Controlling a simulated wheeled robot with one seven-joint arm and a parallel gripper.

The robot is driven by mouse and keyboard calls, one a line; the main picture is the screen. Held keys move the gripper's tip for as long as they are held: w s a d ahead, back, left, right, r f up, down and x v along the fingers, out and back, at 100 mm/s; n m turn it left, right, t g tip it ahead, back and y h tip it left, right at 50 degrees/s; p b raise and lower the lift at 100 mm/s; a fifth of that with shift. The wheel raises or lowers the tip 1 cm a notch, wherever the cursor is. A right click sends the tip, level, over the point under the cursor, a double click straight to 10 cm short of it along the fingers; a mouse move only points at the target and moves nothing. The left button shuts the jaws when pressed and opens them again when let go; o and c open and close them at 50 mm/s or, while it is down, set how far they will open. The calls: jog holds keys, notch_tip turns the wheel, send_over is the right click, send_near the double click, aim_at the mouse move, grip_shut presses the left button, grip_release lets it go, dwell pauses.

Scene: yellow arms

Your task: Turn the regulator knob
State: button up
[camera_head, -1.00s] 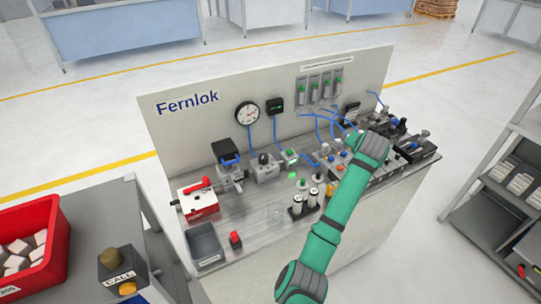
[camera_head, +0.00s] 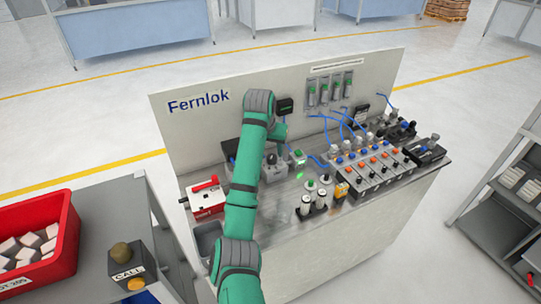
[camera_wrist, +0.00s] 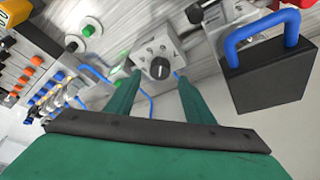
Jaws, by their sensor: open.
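The regulator is a grey block (camera_wrist: 150,50) with a round black knob (camera_wrist: 160,68) bearing a white mark, in the middle of the wrist view. In the head view the knob (camera_head: 271,158) shows just right of my arm, on the bench below the back panel. My gripper (camera_wrist: 157,74) is open, with its two green fingers pointing at the block, one on each side of the knob in the picture. I cannot tell whether the fingers touch it. In the head view my forearm hides most of the gripper and the gauge area.
A black block with a blue loop (camera_wrist: 265,75) stands close on the right in the wrist view. A green button (camera_wrist: 89,30) and several valves with blue hoses lie to the left. In the head view, a red-handled box (camera_head: 205,198) stands left of my arm.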

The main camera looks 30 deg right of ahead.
aim_at(272, 157)
jog(key=shift+x, duration=2.3)
jog(key=c, duration=1)
